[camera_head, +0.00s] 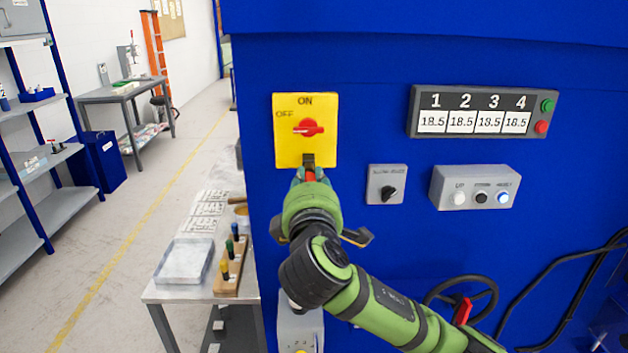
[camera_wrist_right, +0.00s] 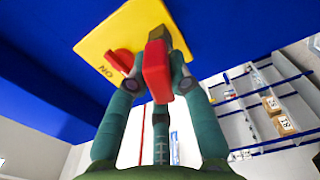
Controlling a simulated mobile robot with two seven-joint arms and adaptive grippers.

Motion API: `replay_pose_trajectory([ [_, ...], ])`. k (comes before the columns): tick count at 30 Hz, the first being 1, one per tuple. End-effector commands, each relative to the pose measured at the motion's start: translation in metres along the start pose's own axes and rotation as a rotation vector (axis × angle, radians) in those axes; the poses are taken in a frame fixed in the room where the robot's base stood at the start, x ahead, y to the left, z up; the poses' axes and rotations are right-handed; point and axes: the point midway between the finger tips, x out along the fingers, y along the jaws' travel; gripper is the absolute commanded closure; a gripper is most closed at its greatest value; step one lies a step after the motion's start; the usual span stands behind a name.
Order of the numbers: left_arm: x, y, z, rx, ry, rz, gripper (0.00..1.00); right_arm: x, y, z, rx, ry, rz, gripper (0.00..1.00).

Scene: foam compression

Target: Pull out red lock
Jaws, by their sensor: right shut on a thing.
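A yellow switch plate (camera_head: 290,146) marked ON and OFF is on the blue machine front. Its red rotary knob (camera_head: 308,128) lies roughly horizontal. The red lock (camera_wrist_right: 156,72) is at the plate's lower edge, against a dark olive block (camera_wrist_right: 164,38). Only a sliver of the lock (camera_head: 310,176) shows in the head view. My right gripper (camera_head: 309,174) is below the plate, its fingers on either side of the lock. It also shows in the wrist view (camera_wrist_right: 158,86), shut on the lock. Whether the lock is still seated in the block cannot be told. My left gripper is not in view.
Right of the plate are a small black selector (camera_head: 387,188), a button box (camera_head: 474,187), a numbered display (camera_head: 483,111) and a handwheel (camera_head: 470,298). A grey table (camera_head: 167,292) with a tray and a wooden peg block (camera_head: 232,269) stands at lower left.

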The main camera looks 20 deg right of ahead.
Motion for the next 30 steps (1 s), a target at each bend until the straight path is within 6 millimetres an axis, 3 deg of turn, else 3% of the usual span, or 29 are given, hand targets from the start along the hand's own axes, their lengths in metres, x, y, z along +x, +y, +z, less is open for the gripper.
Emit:
replay_pose_trajectory([
  [30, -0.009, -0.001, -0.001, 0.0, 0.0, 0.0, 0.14, -0.038, 0.0, -0.001, -0.002, 0.003, 0.0, 1.0],
])
